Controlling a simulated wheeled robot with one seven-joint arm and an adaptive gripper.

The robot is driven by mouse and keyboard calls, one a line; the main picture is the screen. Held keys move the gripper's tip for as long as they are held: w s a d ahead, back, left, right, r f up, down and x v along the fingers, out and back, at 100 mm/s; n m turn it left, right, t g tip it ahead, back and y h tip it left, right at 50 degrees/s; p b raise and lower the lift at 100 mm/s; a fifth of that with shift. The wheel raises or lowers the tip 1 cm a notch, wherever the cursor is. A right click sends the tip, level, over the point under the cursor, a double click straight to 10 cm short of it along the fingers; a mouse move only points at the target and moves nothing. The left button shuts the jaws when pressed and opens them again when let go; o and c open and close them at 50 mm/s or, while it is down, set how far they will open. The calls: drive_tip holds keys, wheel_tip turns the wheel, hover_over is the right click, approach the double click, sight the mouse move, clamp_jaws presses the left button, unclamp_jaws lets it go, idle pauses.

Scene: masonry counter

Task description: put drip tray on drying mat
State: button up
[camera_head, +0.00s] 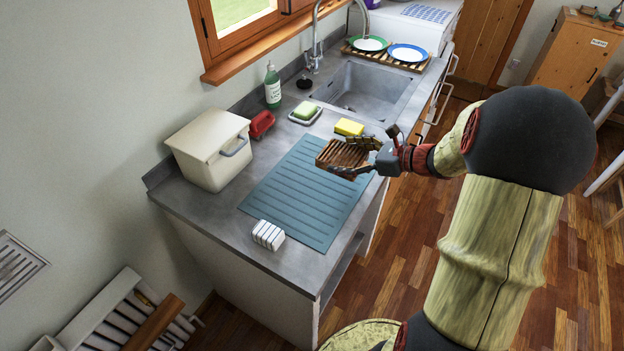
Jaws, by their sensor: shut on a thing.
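The drip tray (336,153) looks like a small brown slatted piece. My gripper (362,157) is shut on it from the right, with one dark finger on the far side and one on the near side. The drying mat (298,205) is a flat teal ribbed sheet on the grey counter. The tray is over the mat's far right part and hides some of it. I cannot tell whether the tray touches the mat or hangs a little above it.
A yellow sponge (349,127) is just beyond the tray. A cream bin (212,149), red object (262,124), soap dish (304,114) and green bottle (272,87) line the wall side. A white slotted block (268,235) stands by the mat's near edge. The sink (368,88) is farther back.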

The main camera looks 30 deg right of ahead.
drive_tip(key=b, duration=0.3)
hover_over(315, 183)
drive_tip(key=f, duration=0.7)
drive_tip(key=shift+s+d+f, duration=0.1)
drive_tip(key=shift+s+d, duration=0.05)
drive_tip(key=shift+s, duration=0.05)
drive_tip(key=shift+w+f+b, duration=0.15)
drive_tip(key=shift+f+b, duration=0.65)
drive_tip(key=shift+f, duration=0.85)
drive_tip(key=shift+f, duration=0.1)
drive_tip(key=shift+f, duration=0.15)
drive_tip(key=o, duration=1.3)
